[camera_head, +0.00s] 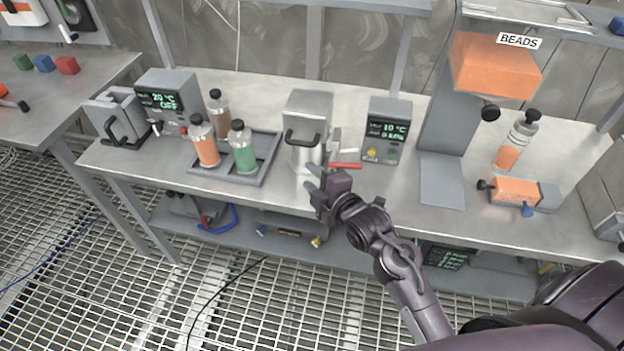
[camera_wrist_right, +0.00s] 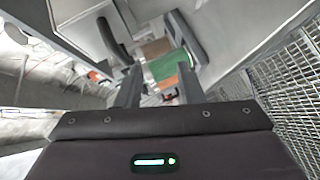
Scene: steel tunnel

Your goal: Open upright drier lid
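The drier (camera_head: 306,155) stands upright on the bench in the middle of the head view. Its grey lid (camera_head: 307,106) looks shut, with a dark handle (camera_head: 302,141) on the front. My right gripper (camera_head: 312,178) is in front of and just below the drier, at the bench's front edge. Its fingers are apart and hold nothing. The wrist view also shows my right gripper (camera_wrist_right: 160,90) open, with green and brown bottles beyond the gap. My left gripper is not in view.
A grey tray (camera_head: 262,172) with several bottles stands left of the drier. A display box (camera_head: 388,142) and a red-ended tool (camera_head: 345,165) are to its right. Another handled unit (camera_head: 118,105) stands further left. The bead dispenser (camera_head: 447,130) is at right.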

